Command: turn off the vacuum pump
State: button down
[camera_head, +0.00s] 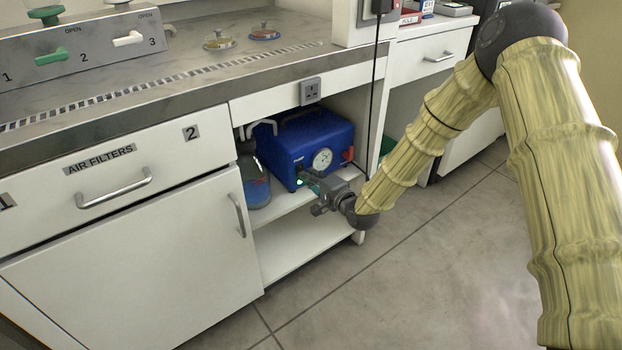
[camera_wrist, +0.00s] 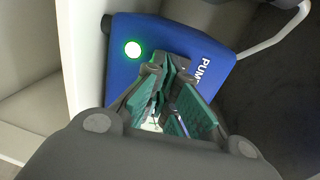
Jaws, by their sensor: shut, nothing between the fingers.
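The blue vacuum pump (camera_head: 306,138) stands on the upper shelf of the open cabinet bay, with a round white gauge on its front. In the wrist view the pump (camera_wrist: 205,50) fills the upper middle, with part of the word "PUMP" showing. A round green light (camera_wrist: 133,49) glows on its front; a small green glow also shows in the head view (camera_head: 299,182). My gripper (camera_head: 312,183) is shut and empty, close in front of the pump's lower front. In the wrist view my gripper (camera_wrist: 172,70) covers part of the front; whether it touches cannot be told.
A glass bottle with blue liquid (camera_head: 257,189) stands left of the pump, with a pale hose above. A socket (camera_head: 310,91) is on the panel overhead. The closed door (camera_head: 150,255) and AIR FILTERS drawer (camera_head: 100,180) are left. The floor (camera_head: 420,270) is clear.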

jog(key=shift+w+a+f+t, duration=0.1)
jog(key=shift+w+f+t, duration=0.15)
jog(key=shift+t, duration=0.05)
jog(key=shift+a+r, duration=0.1)
jog(key=shift+r, duration=0.1)
jog(key=shift+s, duration=0.15)
jog(key=f+p+v, duration=0.3)
jog(key=v, duration=1)
jog(key=shift+s+d+p, duration=0.2)
jog(key=shift+d+p, duration=0.1)
jog(key=shift+d, duration=0.2)
